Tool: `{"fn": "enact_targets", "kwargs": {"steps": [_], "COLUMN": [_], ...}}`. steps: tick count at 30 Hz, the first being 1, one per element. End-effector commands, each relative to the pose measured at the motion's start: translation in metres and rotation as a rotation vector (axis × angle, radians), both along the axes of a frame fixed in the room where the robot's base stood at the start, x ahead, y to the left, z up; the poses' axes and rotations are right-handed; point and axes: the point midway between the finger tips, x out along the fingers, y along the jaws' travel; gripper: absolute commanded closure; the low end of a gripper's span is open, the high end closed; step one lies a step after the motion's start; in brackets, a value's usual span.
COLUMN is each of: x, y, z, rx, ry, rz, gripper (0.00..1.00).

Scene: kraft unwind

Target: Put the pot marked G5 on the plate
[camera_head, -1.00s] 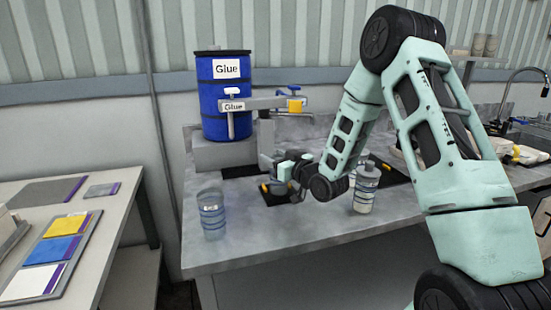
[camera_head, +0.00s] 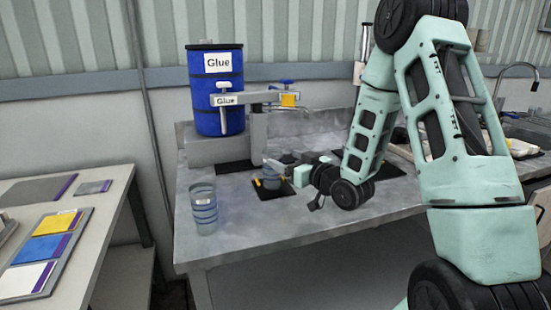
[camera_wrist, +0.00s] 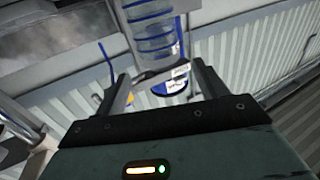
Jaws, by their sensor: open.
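In the wrist view, a clear blue-banded pot (camera_wrist: 152,32) shows past the tips of my open gripper (camera_wrist: 160,78), with nothing seen clamped between the fingers. Another clear pot with blue bands (camera_head: 204,210) stands upright on the bench at the left front. No G5 mark is readable on either pot.
A blue Glue drum (camera_head: 216,92) with a tap arm stands at the back, a black mat (camera_head: 235,167) below it. A side table (camera_head: 105,210) at left holds a tray of coloured cards. My arm hides part of the bench's right side.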

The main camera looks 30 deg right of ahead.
Motion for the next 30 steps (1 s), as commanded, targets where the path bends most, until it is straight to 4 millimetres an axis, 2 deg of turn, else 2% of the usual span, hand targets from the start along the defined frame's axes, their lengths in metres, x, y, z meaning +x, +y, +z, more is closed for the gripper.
{"fn": "enact_targets", "kwargs": {"steps": [3, 7, 14, 17, 20, 24, 26, 30], "x": [-0.019, -0.031, -0.036, -0.032, -0.024, -0.025, -0.033, -0.07], "y": [-0.002, -0.004, -0.003, 0.009, 0.038, 0.102, 0.129, 0.19], "z": [-0.001, 0.0, 0.0, -0.002, -0.008, -0.024, -0.031, -0.043], "rx": [-0.001, 0.0, -0.001, -0.011, -0.04, -0.108, -0.14, -0.218], "ry": [0.0, -0.001, 0.001, 0.034, 0.131, 0.351, 0.454, 0.692], "rz": [-0.001, 0.0, 0.002, 0.019, 0.056, 0.132, 0.161, 0.233], "gripper": [0.28, 0.28, 0.28, 0.28, 0.28, 0.28, 0.28, 0.28]}}
